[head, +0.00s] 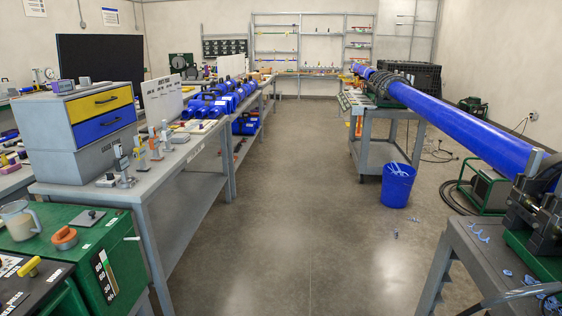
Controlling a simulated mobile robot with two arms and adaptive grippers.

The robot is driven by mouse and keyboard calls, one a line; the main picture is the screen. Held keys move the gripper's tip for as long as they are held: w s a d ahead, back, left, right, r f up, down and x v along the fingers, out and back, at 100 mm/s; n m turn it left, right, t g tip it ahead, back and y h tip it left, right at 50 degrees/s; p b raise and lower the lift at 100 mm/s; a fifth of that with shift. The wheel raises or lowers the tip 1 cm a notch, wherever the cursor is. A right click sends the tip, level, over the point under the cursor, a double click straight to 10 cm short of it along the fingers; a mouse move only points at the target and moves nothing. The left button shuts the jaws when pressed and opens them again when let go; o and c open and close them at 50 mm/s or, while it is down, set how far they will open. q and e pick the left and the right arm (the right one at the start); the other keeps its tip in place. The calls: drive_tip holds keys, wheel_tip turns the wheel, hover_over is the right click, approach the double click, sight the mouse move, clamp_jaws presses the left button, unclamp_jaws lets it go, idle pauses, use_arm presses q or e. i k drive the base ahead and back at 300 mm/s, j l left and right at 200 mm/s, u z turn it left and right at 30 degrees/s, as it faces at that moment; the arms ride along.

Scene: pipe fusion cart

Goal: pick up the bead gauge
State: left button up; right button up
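I cannot tell which thing is the bead gauge at this distance. Several small upright tools stand on the grey workbench (180,158) at the left, in front of a drawer cabinet (70,150). One is a grey dial-like tool on a round foot (123,170). Beside it stand small tools with orange and white parts (140,158). Neither of my grippers shows in the head view.
A green cabinet (122,262) with a beaker (20,220) stands at the near left. A long blue pipe (450,118) runs along the right above carts. A blue bucket (397,186) stands on the floor.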

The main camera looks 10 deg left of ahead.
sight(166, 135)
drive_tip(key=i, duration=2.25)
drive_tip(key=i+u, duration=0.15)
drive_tip(key=i, duration=0.3)
drive_tip(key=i+l+u, duration=0.15)
drive_tip(key=i, duration=0.3)
drive_tip(key=i+u, duration=0.15)
drive_tip(key=i, duration=0.3)
drive_tip(key=i+l+u, duration=0.15)
drive_tip(key=i, duration=0.25)
drive_tip(key=l, duration=0.1)
